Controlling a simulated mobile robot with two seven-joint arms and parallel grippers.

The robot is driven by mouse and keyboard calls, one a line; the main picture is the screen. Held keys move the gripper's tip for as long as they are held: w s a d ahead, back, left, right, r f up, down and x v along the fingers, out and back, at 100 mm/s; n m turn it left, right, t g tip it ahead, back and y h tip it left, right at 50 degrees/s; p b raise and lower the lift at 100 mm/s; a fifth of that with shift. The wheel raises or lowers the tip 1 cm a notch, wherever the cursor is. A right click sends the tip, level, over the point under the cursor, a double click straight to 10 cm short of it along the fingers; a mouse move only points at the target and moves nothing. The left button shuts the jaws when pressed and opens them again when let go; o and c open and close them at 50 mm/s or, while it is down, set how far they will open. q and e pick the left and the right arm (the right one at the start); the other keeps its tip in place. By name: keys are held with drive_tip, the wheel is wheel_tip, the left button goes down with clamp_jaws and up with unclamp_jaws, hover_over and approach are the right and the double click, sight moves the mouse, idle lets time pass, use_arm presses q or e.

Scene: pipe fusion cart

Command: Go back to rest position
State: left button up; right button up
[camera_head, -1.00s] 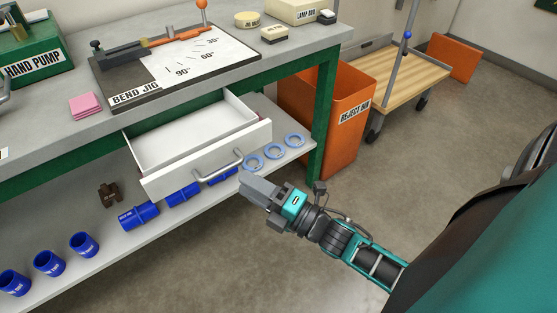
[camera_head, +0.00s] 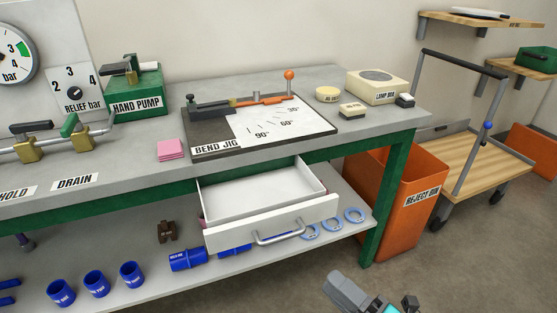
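My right gripper (camera_head: 347,291) shows at the bottom edge, below and to the right of the open drawer. It is apart from the drawer handle (camera_head: 281,237) with floor around it. Its fingers look close together, with nothing seen between them, but the gap is too small to judge. The white drawer (camera_head: 270,215) hangs open under the bench and looks empty. My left gripper is not in view.
The bench (camera_head: 375,130) carries the bend jig (camera_head: 220,147), hand pump (camera_head: 136,103) and pink pads (camera_head: 170,150). Blue fittings (camera_head: 95,283) and rings (camera_head: 333,225) lie on the lower shelf. An orange reject bin (camera_head: 405,205) and a cart (camera_head: 470,160) stand right. Floor in front is clear.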

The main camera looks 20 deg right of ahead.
use_arm(q)
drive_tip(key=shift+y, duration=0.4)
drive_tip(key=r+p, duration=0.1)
drive_tip(key=p, duration=0.1)
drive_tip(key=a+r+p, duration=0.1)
drive_tip(key=p, duration=0.1)
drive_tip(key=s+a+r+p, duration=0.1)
drive_tip(key=p, duration=0.1)
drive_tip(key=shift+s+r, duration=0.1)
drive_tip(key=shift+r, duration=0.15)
use_arm(e)
drive_tip(key=s+a+f+m+g+h, duration=0.1)
drive_tip(key=a+f+m+g+h, duration=0.1)
drive_tip(key=m, duration=0.8)
drive_tip(key=a+f+m+g+h, duration=0.2)
drive_tip(key=m+g+h, duration=0.2)
drive_tip(key=m, duration=0.7)
drive_tip(key=shift+s+a+f+g, duration=0.2)
drive_tip(key=shift+s+f+g, duration=0.15)
drive_tip(key=shift+g, duration=0.35)
use_arm(q)
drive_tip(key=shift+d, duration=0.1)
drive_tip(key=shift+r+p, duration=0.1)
drive_tip(key=shift+p, duration=0.2)
